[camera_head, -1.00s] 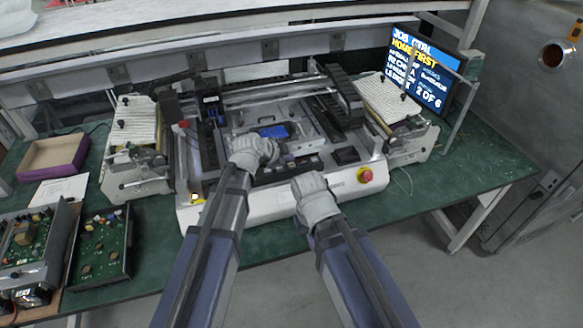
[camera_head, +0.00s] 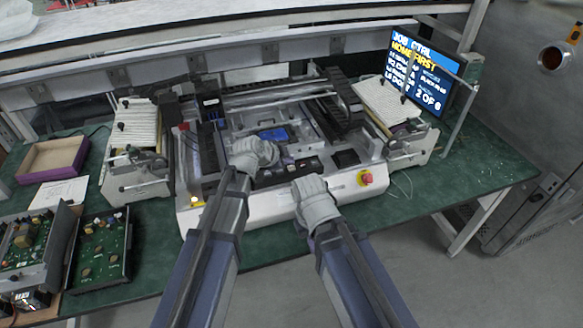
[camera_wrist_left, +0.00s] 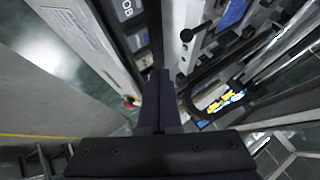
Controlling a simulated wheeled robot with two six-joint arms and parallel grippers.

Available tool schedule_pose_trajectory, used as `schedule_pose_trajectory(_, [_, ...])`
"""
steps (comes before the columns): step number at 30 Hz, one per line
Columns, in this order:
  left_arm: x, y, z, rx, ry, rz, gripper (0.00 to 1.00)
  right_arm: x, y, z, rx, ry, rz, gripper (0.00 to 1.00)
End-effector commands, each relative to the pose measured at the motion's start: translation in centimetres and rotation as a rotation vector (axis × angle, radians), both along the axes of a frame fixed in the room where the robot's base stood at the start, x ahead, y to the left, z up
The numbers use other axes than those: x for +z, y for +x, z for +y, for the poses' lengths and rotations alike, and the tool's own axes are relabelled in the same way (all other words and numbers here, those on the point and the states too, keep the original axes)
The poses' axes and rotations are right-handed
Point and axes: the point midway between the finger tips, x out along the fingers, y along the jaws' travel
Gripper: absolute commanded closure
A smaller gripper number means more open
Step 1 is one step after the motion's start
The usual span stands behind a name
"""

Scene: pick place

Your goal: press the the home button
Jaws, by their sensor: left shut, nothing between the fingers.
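The machine (camera_head: 275,205) has a white front edge and a row of dark buttons (camera_head: 305,165) behind it. I cannot tell which one is the home button. In the left wrist view, part of the button row (camera_wrist_left: 137,42) shows, with a partly cut-off label ending "OB". My left gripper (camera_head: 284,160) is over the machine bed close to this row. Its fingers (camera_wrist_left: 160,75) are shut and empty in the left wrist view, with their tips near the row; contact cannot be told. My right gripper's fingers are hidden beyond its pale wrist (camera_head: 314,192), at the machine's front edge.
A red emergency knob (camera_head: 366,177) is on the front right. A screen (camera_head: 421,72) at the back right reads "HOME FIRST". Feeder units (camera_head: 137,150) stand either side. Circuit boards (camera_head: 100,243) and an open box (camera_head: 52,158) lie at the left.

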Motion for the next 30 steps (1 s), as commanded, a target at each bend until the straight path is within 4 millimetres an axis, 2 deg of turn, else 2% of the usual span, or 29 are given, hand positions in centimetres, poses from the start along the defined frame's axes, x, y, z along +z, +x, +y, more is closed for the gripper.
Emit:
schedule_pose_trajectory(23, [-0.02, 0.0, 0.0, 0.0, 0.0, 0.0, 1.0, -0.02, 0.0, 0.0, 0.0, 0.0, 0.0, 1.0])
schedule_pose_trajectory(30, [-0.75, 0.0, 0.0, 0.0, 0.0, 0.0, 1.0, -0.75, 0.0, 0.0, 0.0, 0.0, 0.0, 1.0])
